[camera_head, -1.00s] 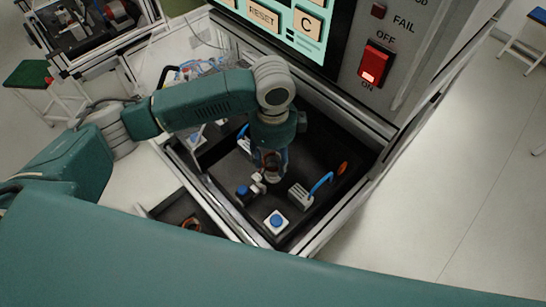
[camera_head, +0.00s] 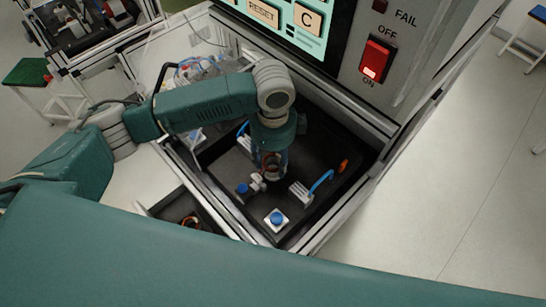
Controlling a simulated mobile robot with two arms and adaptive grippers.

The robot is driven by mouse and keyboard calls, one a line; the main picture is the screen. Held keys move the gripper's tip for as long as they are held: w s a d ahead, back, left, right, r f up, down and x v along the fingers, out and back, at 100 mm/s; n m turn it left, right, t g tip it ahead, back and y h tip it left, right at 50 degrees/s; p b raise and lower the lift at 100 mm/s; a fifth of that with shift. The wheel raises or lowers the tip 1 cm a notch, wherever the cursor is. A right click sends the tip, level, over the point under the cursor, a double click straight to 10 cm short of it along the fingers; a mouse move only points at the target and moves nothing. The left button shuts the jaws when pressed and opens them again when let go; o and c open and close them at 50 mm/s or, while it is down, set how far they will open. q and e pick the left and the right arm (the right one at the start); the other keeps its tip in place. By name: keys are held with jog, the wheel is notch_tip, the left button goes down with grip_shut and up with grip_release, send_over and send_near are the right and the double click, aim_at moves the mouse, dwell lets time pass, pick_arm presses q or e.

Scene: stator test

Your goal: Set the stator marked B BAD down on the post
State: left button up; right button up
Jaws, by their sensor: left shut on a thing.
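My left gripper (camera_head: 271,165) points down into the dark test bay (camera_head: 320,150), its arm coming in from the left. It is shut on a stator (camera_head: 270,160), a small ring with copper-brown colour, mostly hidden by the gripper and wrist. The marking on the stator cannot be read. The post is not clearly visible; a small pale fitting (camera_head: 258,182) shows just below the gripper. I cannot tell whether the stator touches anything beneath it. My right gripper is not in view.
A blue button on a white box (camera_head: 276,219) and a blue-topped part (camera_head: 242,188) stand near the front of the bay. A clamp with a blue handle (camera_head: 310,186) is to the right. A copper-coloured ring (camera_head: 189,222) lies in the tray at lower left. The control panel (camera_head: 380,60) rises behind.

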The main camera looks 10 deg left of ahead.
pick_arm(q)
jog(key=shift+f, duration=0.85)
dwell(0.3)
jog(key=o, duration=1.5)
notch_tip(320, 180, up, 12)
jog(key=shift+r, duration=0.1)
